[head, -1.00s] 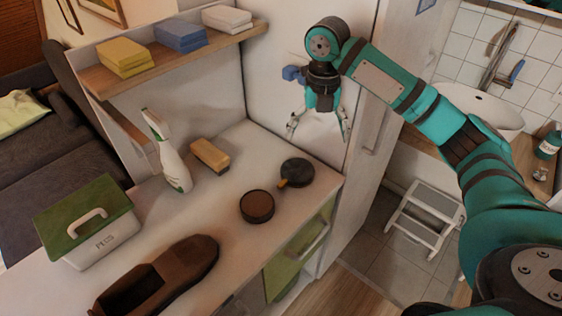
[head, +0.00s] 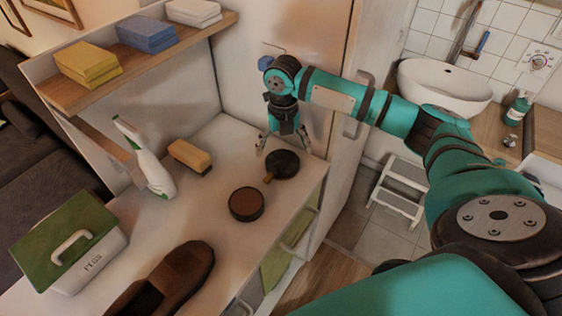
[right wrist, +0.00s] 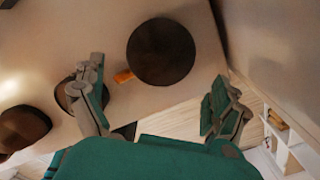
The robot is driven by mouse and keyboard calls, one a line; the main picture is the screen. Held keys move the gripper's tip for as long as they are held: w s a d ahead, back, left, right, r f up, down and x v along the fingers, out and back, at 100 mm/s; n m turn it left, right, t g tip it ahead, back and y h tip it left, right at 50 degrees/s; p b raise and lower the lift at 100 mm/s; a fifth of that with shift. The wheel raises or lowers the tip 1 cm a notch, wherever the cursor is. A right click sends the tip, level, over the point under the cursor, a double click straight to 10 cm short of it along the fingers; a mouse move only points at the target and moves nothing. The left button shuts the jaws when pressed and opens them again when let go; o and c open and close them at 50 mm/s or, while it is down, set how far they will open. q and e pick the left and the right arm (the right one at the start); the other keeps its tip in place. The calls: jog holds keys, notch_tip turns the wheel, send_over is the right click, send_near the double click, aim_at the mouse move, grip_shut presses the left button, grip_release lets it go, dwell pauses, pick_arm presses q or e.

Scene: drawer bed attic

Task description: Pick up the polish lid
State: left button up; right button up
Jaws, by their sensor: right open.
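The polish lid (head: 282,164), a dark round disc with a small orange-brown tab at its edge, lies on the white counter near the back right corner. In the right wrist view the lid (right wrist: 161,52) shows just beyond the fingertips, with its orange tab (right wrist: 124,76) towards the left finger. My right gripper (head: 283,148) is open and empty, above and just behind the lid. It also shows in the right wrist view (right wrist: 158,72) with its fingers spread. Contact with the lid cannot be seen. My left gripper is out of view.
A round brown tin (head: 246,204) stands near the lid. A brush (head: 190,156), spray bottle (head: 146,160), green-lidded box (head: 68,240) and brown shoe (head: 170,282) share the counter. The wall and cabinet side are close to my gripper.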

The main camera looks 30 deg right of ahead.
aim_at(283, 163)
jog(key=shift+s+f+p, duration=0.1)
jog(key=shift+f+p, duration=0.6)
jog(key=shift+f, duration=2.15)
jog(key=c, duration=0.9)
